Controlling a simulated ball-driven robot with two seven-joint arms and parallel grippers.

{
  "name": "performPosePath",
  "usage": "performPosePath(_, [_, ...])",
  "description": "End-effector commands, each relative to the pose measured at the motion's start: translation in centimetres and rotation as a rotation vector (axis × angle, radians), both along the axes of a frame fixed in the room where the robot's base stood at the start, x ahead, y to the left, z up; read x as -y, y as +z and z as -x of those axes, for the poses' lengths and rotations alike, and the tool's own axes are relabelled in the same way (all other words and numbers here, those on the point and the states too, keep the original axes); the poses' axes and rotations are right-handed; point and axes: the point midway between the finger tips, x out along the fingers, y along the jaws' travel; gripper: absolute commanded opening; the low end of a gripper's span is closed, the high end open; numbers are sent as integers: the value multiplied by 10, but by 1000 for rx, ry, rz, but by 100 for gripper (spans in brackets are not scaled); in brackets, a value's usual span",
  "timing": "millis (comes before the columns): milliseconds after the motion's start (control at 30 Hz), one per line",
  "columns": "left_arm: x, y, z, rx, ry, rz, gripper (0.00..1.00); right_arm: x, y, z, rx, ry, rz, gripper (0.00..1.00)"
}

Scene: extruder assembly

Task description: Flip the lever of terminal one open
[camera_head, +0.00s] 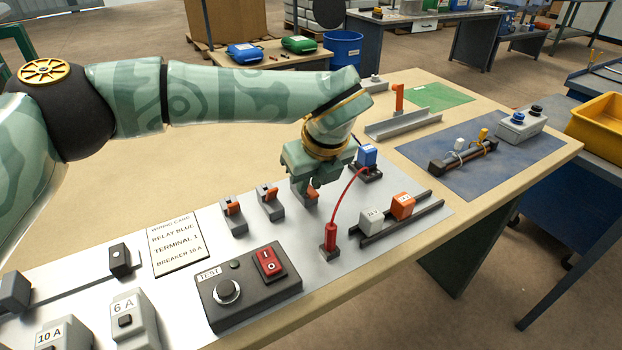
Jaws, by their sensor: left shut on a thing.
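Three grey terminals with orange levers stand in a row on the light panel: the left terminal (234,222), the middle terminal (271,207) and the right terminal (304,208). No number is readable on them. My left gripper (314,190) points down over the right terminal and is shut on its orange lever (311,193). The fingers partly hide that lever, so its angle is unclear. The other two levers are free of the gripper. A wiring card (179,242) reads relay blue, terminal 1, breaker 10 A. My right gripper is not in view.
A red plug (330,240) stands close right of the gripper, its red wire arching up to the blue relay (367,155). White and orange blocks (402,206) sit on a dark rail. A test box (248,287) with a red switch is in front.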

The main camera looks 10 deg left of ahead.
Motion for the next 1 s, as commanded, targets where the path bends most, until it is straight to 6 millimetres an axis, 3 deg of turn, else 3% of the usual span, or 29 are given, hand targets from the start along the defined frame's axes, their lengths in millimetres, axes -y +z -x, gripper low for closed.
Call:
performPosePath(400, [-5,8,-7,-225,5,165,0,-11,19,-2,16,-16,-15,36])
performPosePath(1000, [-11,7,-16,-459,0,334,0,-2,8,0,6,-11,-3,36])
